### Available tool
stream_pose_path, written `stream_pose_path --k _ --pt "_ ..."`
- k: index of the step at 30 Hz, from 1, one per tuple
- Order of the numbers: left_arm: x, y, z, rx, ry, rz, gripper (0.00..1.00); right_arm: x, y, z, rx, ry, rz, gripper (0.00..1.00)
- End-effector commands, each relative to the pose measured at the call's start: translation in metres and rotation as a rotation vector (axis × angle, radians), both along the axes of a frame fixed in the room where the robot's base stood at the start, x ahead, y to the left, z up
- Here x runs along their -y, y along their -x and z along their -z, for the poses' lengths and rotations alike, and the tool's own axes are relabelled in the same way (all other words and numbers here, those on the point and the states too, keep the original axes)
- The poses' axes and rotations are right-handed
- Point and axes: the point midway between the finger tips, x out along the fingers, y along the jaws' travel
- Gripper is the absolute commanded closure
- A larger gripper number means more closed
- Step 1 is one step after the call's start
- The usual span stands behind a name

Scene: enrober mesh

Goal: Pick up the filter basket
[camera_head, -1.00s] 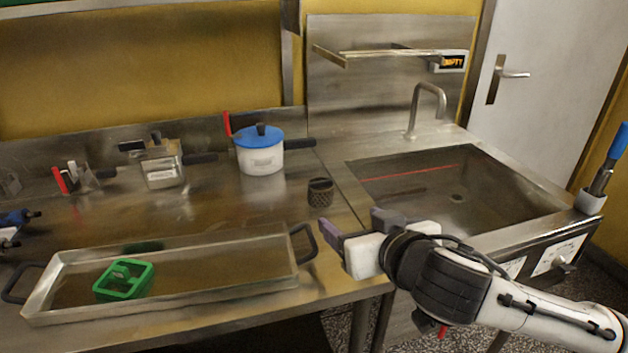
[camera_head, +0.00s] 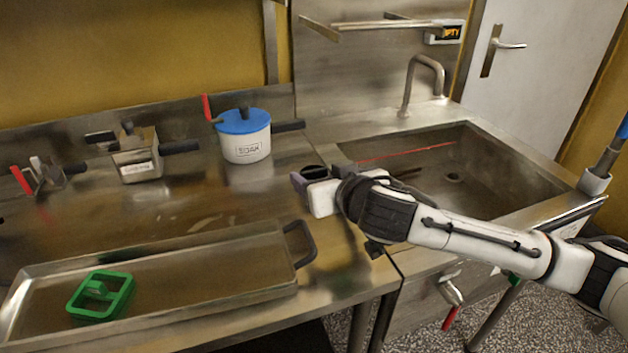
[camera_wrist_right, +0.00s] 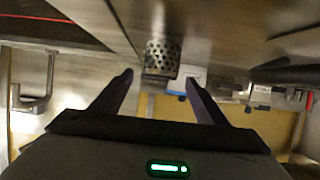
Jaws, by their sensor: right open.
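The filter basket (camera_wrist_right: 163,56) is a dark perforated cup. In the right wrist view it is ahead of my right gripper (camera_wrist_right: 158,80), roughly between the two purple fingertips. In the head view the basket's dark rim (camera_head: 314,171) shows just behind my right gripper (camera_head: 316,180), which hides most of it. The basket stands on the steel counter (camera_head: 200,210), left of the sink. My right gripper is open and empty, with no clear contact with the basket. My left gripper is not in view.
A long steel tray (camera_head: 210,268) with a green frame (camera_head: 101,296) lies at the front left. A blue-lidded white pot (camera_head: 246,148) and a steel container (camera_head: 137,165) stand behind. The sink (camera_head: 470,188) with its tap (camera_head: 410,85) is at the right.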

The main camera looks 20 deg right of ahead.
Motion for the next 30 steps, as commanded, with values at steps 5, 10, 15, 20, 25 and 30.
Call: stream_pose_path --k 5,10,15,20,25,30 --pt "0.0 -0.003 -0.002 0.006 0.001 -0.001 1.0 -0.001 -0.017 0.007 -0.001 0.0 0.001 0.33" --pt "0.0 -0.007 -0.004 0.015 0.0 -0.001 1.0 -0.001 -0.019 0.008 0.0 0.0 -0.001 0.33" --pt "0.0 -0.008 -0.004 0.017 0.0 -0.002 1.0 -0.001 -0.018 0.008 -0.001 0.0 -0.001 0.48" --pt "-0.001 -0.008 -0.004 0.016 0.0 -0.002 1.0 -0.001 -0.018 0.008 -0.001 0.0 -0.001 0.75" --pt "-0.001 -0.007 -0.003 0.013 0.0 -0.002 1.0 -0.001 -0.018 0.008 0.0 0.0 0.0 0.76" --pt "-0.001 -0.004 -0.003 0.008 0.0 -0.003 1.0 -0.001 -0.019 -0.002 0.002 -0.002 0.001 0.76"
